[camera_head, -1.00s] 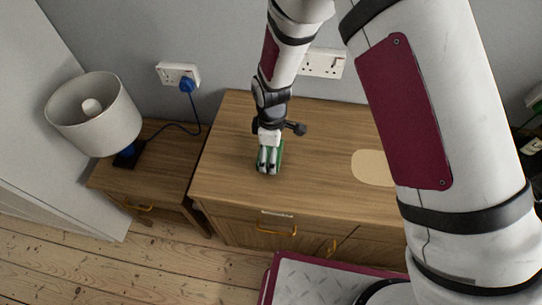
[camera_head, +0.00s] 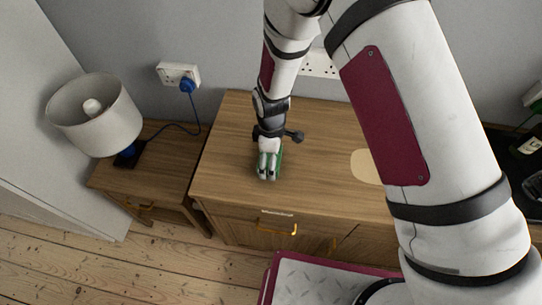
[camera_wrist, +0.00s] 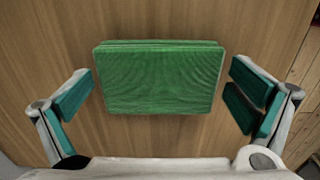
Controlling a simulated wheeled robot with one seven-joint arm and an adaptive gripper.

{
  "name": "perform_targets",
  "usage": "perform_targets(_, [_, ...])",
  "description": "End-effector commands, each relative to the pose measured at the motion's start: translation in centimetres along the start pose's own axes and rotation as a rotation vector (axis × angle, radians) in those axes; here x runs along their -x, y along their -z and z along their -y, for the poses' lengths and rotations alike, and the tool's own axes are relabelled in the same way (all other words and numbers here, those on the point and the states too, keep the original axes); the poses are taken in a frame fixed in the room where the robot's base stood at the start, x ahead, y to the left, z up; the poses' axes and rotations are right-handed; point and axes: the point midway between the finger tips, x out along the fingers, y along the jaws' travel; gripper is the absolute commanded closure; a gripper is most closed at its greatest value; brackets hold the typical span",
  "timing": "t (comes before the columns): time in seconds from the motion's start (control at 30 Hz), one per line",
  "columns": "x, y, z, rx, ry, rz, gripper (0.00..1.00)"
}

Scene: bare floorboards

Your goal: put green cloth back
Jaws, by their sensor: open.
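The green cloth (camera_wrist: 160,78) is a flat folded rectangle on the wooden cabinet top, seen in the middle of the wrist view. In the head view only a green edge of the cloth (camera_head: 279,160) shows beside my gripper (camera_head: 268,176), which hides the rest. In the wrist view my gripper (camera_wrist: 162,100) is open, with one finger on each side of the cloth and a gap on both sides. The fingers do not touch it.
The wooden cabinet (camera_head: 230,185) has a pale tan patch (camera_head: 366,166) on its top, partly behind my arm. A lower side table (camera_head: 150,178) with a white lamp (camera_head: 95,115) stands at left. A wall socket with a blue plug (camera_head: 187,85) is behind. The top around the cloth is clear.

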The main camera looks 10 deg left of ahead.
Motion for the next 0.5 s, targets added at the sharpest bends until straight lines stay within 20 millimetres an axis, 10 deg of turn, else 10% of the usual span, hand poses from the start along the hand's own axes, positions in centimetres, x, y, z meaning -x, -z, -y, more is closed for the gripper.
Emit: perform_targets(0.5, [6.4, 0.1, -0.2, 0.001, -0.004, -0.003, 0.0])
